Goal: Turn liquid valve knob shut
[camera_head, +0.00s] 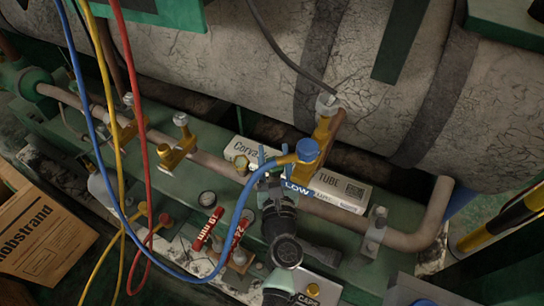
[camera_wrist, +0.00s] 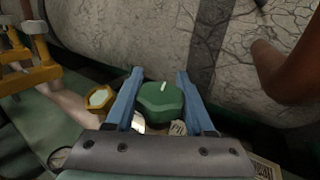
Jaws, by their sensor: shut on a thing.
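A green faceted valve knob (camera_wrist: 162,106) with a white mark on its top is in the middle of the wrist view. My gripper (camera_wrist: 160,86) has its two blue fingers on either side of the knob and is shut on it. In the head view my gripper (camera_head: 271,163) reaches down to the pipework, just left of the blue hose cap (camera_head: 308,150). My gripper and wrist hide the knob there. A brass hex fitting (camera_wrist: 98,98) sits just left of the left finger in the wrist view.
Blue, yellow and red hoses (camera_head: 142,100) hang at the left. The blue hose (camera_head: 238,222) loops close to my gripper. A large cracked grey tank (camera_head: 225,55) runs behind the pipe.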

